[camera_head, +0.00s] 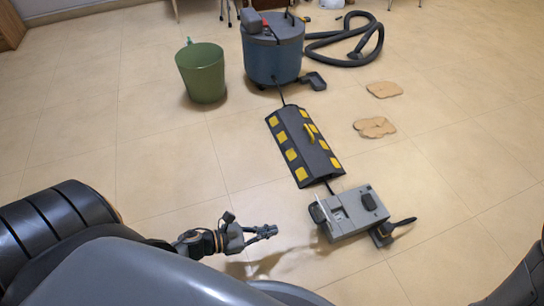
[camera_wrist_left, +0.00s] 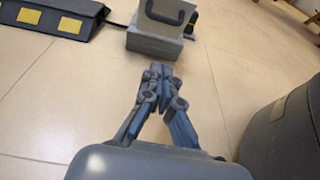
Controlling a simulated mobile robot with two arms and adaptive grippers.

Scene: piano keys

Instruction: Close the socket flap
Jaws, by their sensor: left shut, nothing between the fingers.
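The grey socket box (camera_head: 345,222) lies on the tiled floor at the lower right of the head view. A dark flap-like piece (camera_head: 317,213) stands out at its left side, and a dark rounded cover (camera_head: 370,201) sits on its top. I cannot tell for sure which is the socket flap, or its hinge angle. My left gripper (camera_head: 265,231) is shut and empty, left of the box and apart from it. In the left wrist view the gripper (camera_wrist_left: 162,72) points toward the box (camera_wrist_left: 155,40), whose raised grey panel (camera_wrist_left: 172,12) has a dark loop. My right gripper is not visible.
A black cable ramp with yellow patches (camera_head: 303,145) lies behind the box, with a cable running to a blue vacuum (camera_head: 272,55). A green bucket (camera_head: 202,75) stands back left. A dark piece (camera_head: 384,234) touches or adjoins the box's right. Floor left of the ramp is clear.

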